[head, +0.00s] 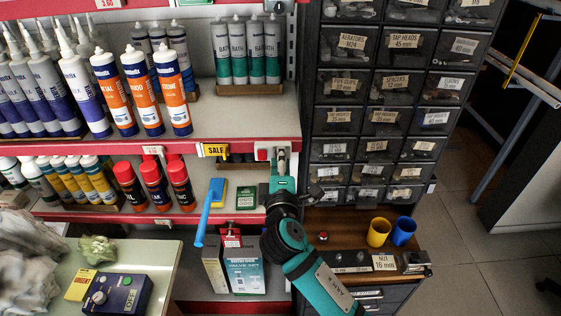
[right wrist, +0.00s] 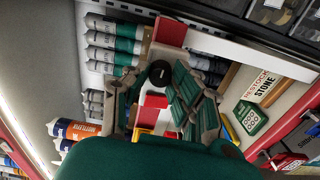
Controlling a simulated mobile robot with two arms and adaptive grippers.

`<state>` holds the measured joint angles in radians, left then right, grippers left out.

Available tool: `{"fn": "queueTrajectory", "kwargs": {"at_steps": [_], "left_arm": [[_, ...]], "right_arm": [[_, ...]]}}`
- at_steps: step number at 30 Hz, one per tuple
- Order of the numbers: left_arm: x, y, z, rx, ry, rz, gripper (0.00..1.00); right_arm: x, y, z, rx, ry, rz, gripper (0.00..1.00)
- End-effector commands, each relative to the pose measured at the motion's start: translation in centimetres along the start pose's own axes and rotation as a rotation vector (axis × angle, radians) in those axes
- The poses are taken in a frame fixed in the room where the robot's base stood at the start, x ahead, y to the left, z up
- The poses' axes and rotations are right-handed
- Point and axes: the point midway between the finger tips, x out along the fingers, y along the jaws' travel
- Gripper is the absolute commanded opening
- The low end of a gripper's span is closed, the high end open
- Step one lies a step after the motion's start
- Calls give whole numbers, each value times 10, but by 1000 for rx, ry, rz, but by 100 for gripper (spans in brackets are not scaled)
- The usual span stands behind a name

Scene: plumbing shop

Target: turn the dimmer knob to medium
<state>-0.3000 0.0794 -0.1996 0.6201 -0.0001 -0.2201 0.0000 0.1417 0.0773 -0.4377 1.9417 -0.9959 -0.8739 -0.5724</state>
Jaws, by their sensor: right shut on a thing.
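My right gripper (head: 281,160) reaches up to the red shelf edge beside the shelf's right upright. In the head view a small white and red box (head: 262,151) sits on that edge, right at the gripper's fingers. In the right wrist view the two grey fingers of the right gripper (right wrist: 160,85) stand either side of a round black knob (right wrist: 160,72), with white and red surfaces behind it. The gripper is shut on the knob. The knob's setting and any marks around it cannot be read. My left gripper is not in view.
A yellow SALE sign (head: 215,150) hangs on the shelf edge left of the gripper. Red-capped cans (head: 153,183) stand on the shelf below. Drawers (head: 380,115) rise close on the right. A blue box with a knob (head: 118,294) lies on the counter (head: 158,262).

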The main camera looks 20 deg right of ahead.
Motion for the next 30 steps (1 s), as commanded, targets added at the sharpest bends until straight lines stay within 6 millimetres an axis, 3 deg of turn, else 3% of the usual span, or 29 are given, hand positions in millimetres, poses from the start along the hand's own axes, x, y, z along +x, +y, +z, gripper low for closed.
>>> {"fn": "queueTrajectory", "kwargs": {"at_steps": [8,9,11,22,30], "left_arm": [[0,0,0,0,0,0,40],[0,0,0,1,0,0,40],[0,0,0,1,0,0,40],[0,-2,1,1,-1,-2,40],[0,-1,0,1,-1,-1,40]], "right_arm": [[0,-2,0,-1,-1,-4,0],[0,-2,0,-1,-1,-4,28],[0,-2,0,-1,-1,-4,34],[-8,-2,0,-2,0,-3,34],[-61,-2,0,1,2,-7,34]]}}
